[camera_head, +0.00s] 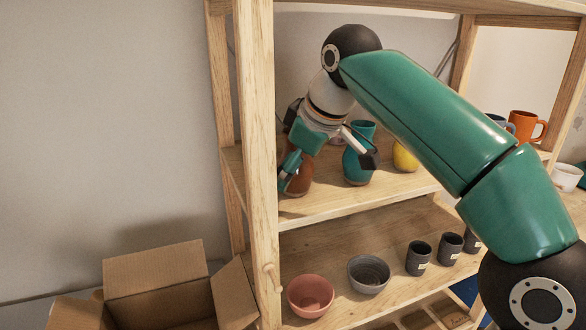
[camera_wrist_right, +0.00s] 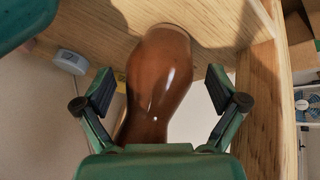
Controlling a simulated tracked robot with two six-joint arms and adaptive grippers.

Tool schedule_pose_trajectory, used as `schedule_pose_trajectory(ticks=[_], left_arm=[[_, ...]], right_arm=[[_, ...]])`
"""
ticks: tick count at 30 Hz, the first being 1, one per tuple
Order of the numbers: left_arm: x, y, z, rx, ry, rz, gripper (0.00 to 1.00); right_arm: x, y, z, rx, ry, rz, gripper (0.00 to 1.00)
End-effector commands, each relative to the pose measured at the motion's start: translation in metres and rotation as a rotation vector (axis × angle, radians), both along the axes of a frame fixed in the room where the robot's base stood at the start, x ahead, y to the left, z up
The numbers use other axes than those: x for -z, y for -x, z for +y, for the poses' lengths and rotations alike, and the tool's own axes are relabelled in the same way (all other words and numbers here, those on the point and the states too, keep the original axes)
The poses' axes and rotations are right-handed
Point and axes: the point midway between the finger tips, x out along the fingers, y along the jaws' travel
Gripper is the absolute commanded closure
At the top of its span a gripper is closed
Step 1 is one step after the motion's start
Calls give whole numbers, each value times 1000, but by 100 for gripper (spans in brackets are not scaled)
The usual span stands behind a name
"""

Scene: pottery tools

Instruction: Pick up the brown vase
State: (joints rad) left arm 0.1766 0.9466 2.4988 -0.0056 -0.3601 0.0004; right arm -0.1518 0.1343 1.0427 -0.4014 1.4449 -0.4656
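The brown vase (camera_head: 299,181) stands on the upper shelf near the left post, partly hidden by my right gripper (camera_head: 327,172). In the right wrist view the glossy brown vase (camera_wrist_right: 160,75) lies between the two fingers of my right gripper (camera_wrist_right: 160,84). The fingers are spread, with a visible gap on each side of the vase, so the gripper is open around it and not gripping it. The palm covers the near end of the vase. My left gripper is not in view.
A teal vase (camera_head: 357,168) stands just right of the gripper, and a yellow one (camera_head: 404,157) beyond it. The wooden post (camera_head: 257,150) is close on the left. Bowls and dark cups stand on the shelf below. An open cardboard box (camera_head: 155,268) is at lower left.

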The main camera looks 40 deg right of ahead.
Motion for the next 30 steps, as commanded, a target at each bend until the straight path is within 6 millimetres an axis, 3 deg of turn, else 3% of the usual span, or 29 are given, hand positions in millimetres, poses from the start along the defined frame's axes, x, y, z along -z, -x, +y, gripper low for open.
schedule_pose_trajectory(ticks=[2, 12, 23, 30], left_arm=[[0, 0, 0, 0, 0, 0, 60], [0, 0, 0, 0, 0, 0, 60], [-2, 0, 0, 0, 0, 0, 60], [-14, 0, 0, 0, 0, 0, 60]], right_arm=[[0, 0, 0, 0, 0, 0, 20], [0, 0, 0, -1, 1, 0, 77], [-4, 0, 1, -1, 0, -1, 77], [-25, -1, 1, -2, 0, -2, 77]])
